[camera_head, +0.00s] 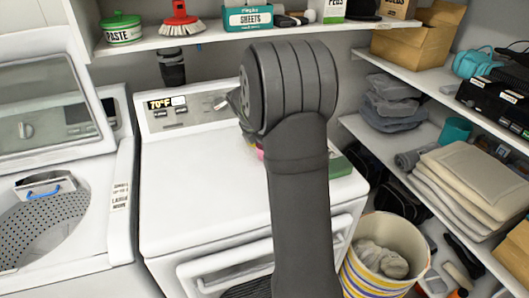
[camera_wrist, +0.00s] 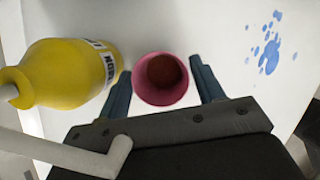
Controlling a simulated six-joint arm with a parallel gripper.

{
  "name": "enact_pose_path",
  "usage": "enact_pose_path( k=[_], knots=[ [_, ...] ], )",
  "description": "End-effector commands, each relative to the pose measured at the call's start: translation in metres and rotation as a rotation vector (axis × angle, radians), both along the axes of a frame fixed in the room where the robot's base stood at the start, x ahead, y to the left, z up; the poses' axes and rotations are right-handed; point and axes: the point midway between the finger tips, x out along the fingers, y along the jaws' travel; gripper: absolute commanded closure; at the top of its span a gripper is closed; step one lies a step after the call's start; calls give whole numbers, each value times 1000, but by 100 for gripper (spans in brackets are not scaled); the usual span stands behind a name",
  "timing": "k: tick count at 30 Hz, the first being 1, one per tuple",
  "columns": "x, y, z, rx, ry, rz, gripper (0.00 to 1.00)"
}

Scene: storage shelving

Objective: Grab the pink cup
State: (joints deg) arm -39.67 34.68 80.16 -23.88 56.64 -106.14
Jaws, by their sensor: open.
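The pink cup (camera_wrist: 160,80) shows in the wrist view, seen from above with its dark reddish inside visible. It stands on the white top surface (camera_wrist: 205,25). My gripper (camera_wrist: 163,80) is open, with one dark finger on each side of the cup. The cup appears to lie between the fingertips; I cannot tell whether either finger touches it. In the head view my arm hides most of the cup, and only a small pink patch (camera_head: 260,153) shows beside the arm above the white dryer (camera_head: 190,200).
A yellow bottle (camera_wrist: 65,73) stands close to the left finger. Blue spots (camera_wrist: 268,45) mark the surface at right. A green item (camera_head: 341,166) lies on the dryer's right side. A shelf (camera_head: 240,33) runs above the back. A striped basket (camera_head: 385,255) stands right of the dryer.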

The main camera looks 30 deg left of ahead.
Motion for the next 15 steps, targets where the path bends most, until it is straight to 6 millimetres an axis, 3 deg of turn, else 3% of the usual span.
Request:
enact_pose_path(
  k=[8, 13, 15],
  knots=[
    [2, -1, -4, 1, 0, 0, 39],
    [2, -1, -4, 0, -1, 0, 70],
    [2, -1, -4, 0, -1, 0, 74]
  ],
)
